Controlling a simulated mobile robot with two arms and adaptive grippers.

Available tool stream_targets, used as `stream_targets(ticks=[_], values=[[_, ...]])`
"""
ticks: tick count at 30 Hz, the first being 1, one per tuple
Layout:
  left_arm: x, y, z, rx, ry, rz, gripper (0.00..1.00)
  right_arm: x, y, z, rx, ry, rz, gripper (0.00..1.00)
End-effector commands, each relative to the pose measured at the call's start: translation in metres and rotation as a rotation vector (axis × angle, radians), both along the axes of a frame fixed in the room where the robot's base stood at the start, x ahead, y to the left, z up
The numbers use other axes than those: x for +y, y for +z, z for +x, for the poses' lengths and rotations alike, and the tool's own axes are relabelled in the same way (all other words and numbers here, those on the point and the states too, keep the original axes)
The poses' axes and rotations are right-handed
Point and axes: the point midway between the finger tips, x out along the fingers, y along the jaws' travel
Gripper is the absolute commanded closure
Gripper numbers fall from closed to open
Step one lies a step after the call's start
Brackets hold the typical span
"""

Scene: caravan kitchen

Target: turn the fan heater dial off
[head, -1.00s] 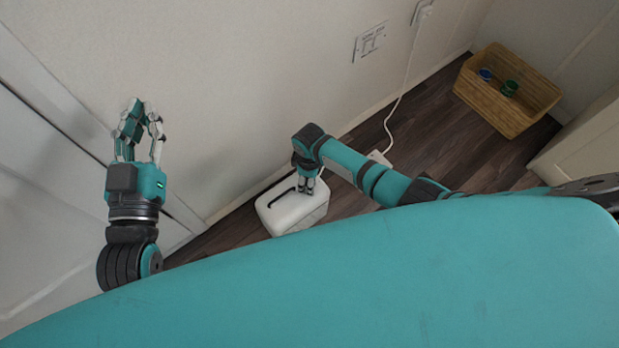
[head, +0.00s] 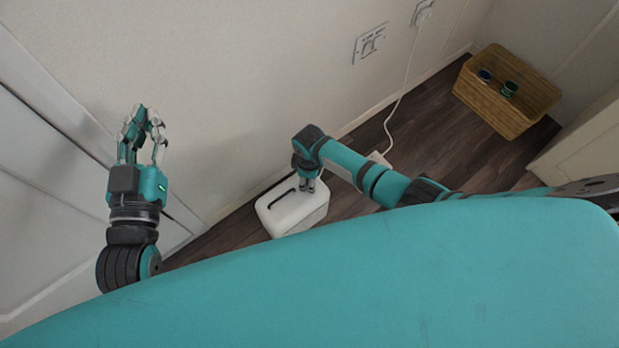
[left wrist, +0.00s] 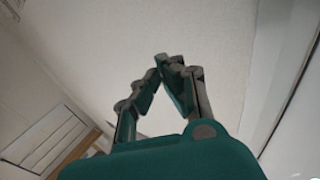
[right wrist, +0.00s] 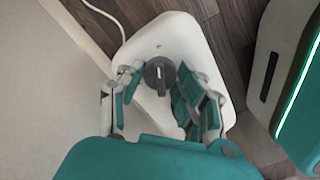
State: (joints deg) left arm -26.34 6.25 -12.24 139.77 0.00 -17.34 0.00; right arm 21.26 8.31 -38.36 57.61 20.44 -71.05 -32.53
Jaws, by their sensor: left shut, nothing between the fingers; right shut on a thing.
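The white fan heater (head: 291,208) stands on the floor by the wall, with a dark handle slot on its top. In the right wrist view the heater (right wrist: 205,62) shows a round grey dial (right wrist: 160,73) with a light pointer mark. My right gripper (head: 308,187) points down at the heater's top. In the right wrist view its fingers (right wrist: 158,92) lie on either side of the dial, shut on it; the fingers hide part of its rim. My left gripper (head: 143,112) is raised at the left by the wall, shut and empty, also seen in the left wrist view (left wrist: 162,62).
A wicker basket (head: 490,104) with two small cups stands at the back right. A white cord (head: 402,95) runs from the wall socket (head: 421,14) down to a white block (head: 378,159) on the floor. A wall switch plate (head: 371,43) is above. The wall is close behind the heater.

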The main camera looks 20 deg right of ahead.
Motion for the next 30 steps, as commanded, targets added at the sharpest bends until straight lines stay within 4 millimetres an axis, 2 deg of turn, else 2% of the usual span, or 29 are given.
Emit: stream_targets(ticks=[15,22,30], values=[[0.014,-0.066,-0.014,0.377,0.024,0.096,1.00,0.000,0.001,0.000,0.002,0.410,-0.001,0.97],[0.018,-0.082,-0.022,0.467,0.030,0.118,1.00,0.000,0.000,-0.001,0.003,0.629,-0.001,0.97],[0.020,-0.088,-0.025,0.499,0.032,0.125,1.00,0.000,0.000,0.000,0.001,0.885,-0.001,0.97]])
